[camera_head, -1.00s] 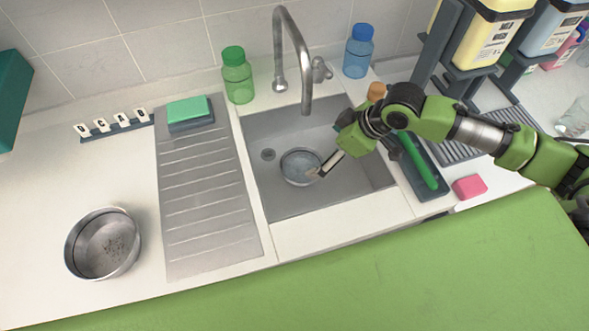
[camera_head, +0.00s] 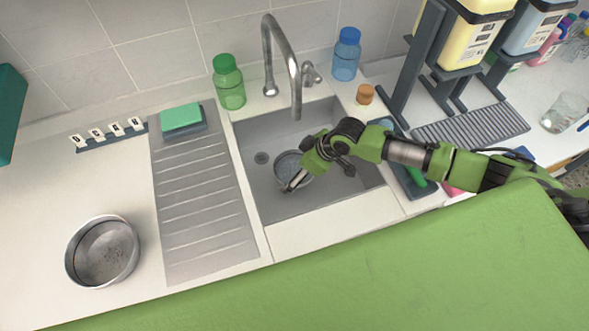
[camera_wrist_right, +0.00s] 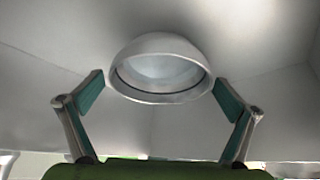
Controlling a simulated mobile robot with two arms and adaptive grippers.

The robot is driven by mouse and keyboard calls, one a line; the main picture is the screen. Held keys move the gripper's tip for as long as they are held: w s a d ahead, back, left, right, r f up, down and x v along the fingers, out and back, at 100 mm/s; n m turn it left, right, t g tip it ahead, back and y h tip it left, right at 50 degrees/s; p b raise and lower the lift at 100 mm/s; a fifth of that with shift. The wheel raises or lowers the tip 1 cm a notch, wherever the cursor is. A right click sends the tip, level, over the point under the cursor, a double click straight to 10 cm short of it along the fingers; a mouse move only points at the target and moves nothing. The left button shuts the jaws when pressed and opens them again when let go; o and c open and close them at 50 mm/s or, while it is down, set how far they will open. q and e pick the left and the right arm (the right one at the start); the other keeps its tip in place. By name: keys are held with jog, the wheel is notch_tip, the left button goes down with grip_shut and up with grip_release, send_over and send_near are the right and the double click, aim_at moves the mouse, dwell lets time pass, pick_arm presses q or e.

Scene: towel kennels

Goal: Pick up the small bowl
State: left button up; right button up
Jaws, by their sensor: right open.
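The small metal bowl (camera_head: 286,164) sits in the sink, partly hidden behind my right gripper (camera_head: 294,182). In the right wrist view the bowl (camera_wrist_right: 160,50) appears as a pale rounded bowl just beyond the fingertips. My right gripper, also seen in the right wrist view (camera_wrist_right: 160,92), is open, with one finger to each side of the bowl. I see no clear contact between the fingers and the bowl. A larger metal bowl (camera_head: 82,250) with dark specks inside stands on the left counter. My left gripper is not in view.
The sink (camera_head: 300,205) has a tall faucet (camera_head: 268,50) behind it. Green (camera_head: 229,85) and blue (camera_head: 346,55) bottles flank the faucet. A ridged drainboard (camera_head: 200,215) with a green sponge (camera_head: 181,116) lies left. A dark bottle rack (camera_head: 415,65) stands right.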

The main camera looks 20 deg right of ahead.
jog(key=shift+w+a+f, duration=0.1)
jog(key=shift+f, duration=0.1)
jog(key=c, duration=1.2)
jog(key=shift+o, duration=0.2)
jog(key=shift+r, duration=0.2)
